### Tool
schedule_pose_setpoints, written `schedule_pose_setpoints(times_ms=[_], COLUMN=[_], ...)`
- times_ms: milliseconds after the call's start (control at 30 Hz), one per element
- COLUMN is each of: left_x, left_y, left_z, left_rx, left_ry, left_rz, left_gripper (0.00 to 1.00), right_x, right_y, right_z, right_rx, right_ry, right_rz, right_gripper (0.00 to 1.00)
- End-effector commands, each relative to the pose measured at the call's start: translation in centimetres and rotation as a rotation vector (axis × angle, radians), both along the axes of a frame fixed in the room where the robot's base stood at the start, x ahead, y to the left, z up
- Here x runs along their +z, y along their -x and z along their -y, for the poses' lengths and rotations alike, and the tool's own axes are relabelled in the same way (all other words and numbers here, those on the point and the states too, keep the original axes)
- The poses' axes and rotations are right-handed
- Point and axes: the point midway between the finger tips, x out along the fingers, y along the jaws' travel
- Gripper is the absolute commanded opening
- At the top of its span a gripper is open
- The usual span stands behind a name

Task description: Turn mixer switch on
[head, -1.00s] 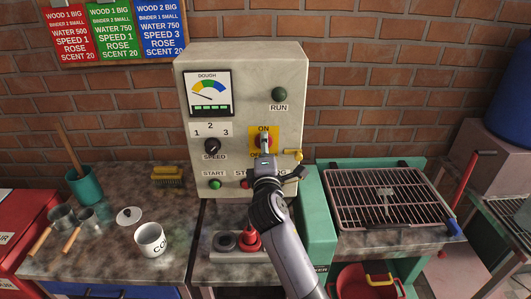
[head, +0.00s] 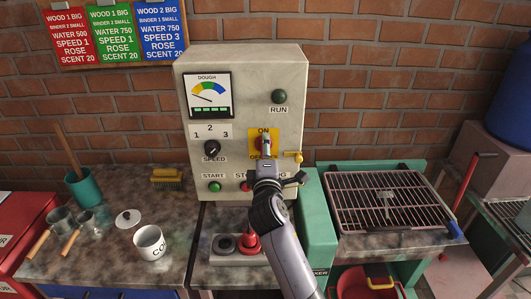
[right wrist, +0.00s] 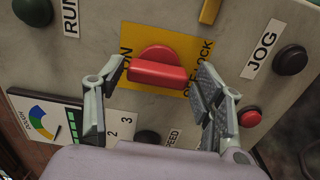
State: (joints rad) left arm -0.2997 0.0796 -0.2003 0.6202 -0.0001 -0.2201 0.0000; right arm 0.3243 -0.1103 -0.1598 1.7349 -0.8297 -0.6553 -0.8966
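The mixer switch is a red rotary handle (right wrist: 160,72) on a yellow plate (head: 257,135) marked ON at the top and OFF at the bottom. It is on the front of the beige control cabinet (head: 290,75). My left gripper is not in view.
A yellow lever (head: 291,156) and the JOG button (right wrist: 289,60) are close to the switch. The START button (head: 214,186) and speed knob (head: 212,148) are to the left. A grill rack (head: 385,200) stands right; a white cup (head: 150,242) stands left.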

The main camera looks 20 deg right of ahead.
Motion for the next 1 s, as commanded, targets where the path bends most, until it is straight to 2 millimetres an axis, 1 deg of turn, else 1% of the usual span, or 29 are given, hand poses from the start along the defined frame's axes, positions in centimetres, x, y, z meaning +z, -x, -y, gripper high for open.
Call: schedule_pose_setpoints(times_ms=[33,100,333,400,533,667,800,1000], left_x=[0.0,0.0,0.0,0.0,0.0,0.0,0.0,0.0], left_y=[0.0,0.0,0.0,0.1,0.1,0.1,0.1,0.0], left_z=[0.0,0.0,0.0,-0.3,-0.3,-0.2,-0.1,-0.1], left_rx=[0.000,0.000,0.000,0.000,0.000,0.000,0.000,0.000], left_ry=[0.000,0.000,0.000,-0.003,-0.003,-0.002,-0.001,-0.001], left_rz=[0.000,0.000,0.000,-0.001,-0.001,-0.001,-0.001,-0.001], left_gripper=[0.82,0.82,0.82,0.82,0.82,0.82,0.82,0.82], right_x=[0.0,0.0,0.1,0.1,0.0,0.0,-0.1,0.0], right_y=[0.0,0.0,0.0,0.0,0.9,3.0,6.0,9.6], right_z=[0.0,0.0,0.0,0.0,-0.3,-0.9,-1.7,-2.8], right_rx=[0.000,0.000,0.000,0.000,0.001,0.001,0.001,0.001], right_ry=[0.001,0.001,0.002,0.002,0.002,0.002,0.001,0.001], right_rz=[0.001,0.001,0.001,0.001,0.000,0.001,0.000,0.000], right_gripper=[0.68,0.73,0.73,0.73,0.73,0.73,0.73,0.73])
